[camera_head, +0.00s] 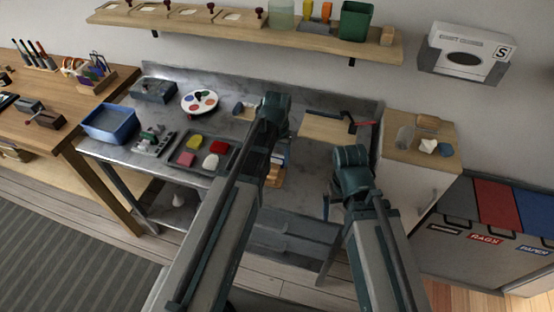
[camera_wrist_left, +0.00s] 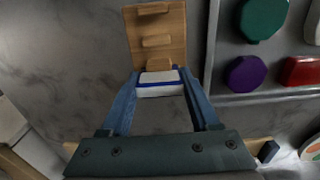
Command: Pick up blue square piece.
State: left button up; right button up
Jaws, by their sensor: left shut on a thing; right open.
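My left gripper (camera_head: 280,152) is over the worktop, largely hidden behind its own arm in the head view. In the left wrist view my left gripper (camera_wrist_left: 159,88) is shut on a white block with a blue band (camera_wrist_left: 160,84), held between its fingertips. No plain blue square shows clearly; I cannot tell whether this block is the blue square piece. A wooden slotted rack (camera_wrist_left: 158,24) lies just beyond the block, and also shows in the head view (camera_head: 276,178). My right gripper (camera_head: 332,196) is open and empty near the worktop's right front.
A dark tray (camera_head: 178,164) holds several coloured pieces, among them a green piece (camera_wrist_left: 263,18) and a purple one (camera_wrist_left: 247,74). A blue bin (camera_head: 110,122) and a paint palette (camera_head: 200,102) stand left. A wooden board (camera_head: 325,127) lies at the back right.

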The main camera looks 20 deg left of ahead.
aim_at(277, 155)
pick_arm(q)
jog(key=shift+r, duration=0.1)
jog(key=shift+r+p, duration=0.55)
jog(key=shift+p, duration=0.05)
pick_arm(e)
jog(key=shift+r, duration=0.6)
pick_arm(q)
notch_tip(277, 155, up, 3)
jog(key=p, duration=0.3)
pick_arm(e)
notch_tip(277, 155, up, 3)
jog(key=shift+r, duration=0.1)
pick_arm(q)
jog(key=s+a, duration=0.3)
jog(key=a, duration=0.1)
jog(key=s+a, duration=0.7)
jog(key=a, duration=0.1)
jog(key=shift+s+r+p, duration=0.2)
jog(key=shift+r+p, duration=0.15)
jog(key=shift+p, duration=0.05)
pick_arm(e)
jog(key=shift+r, duration=0.3)
jog(key=shift+c, duration=0.3)
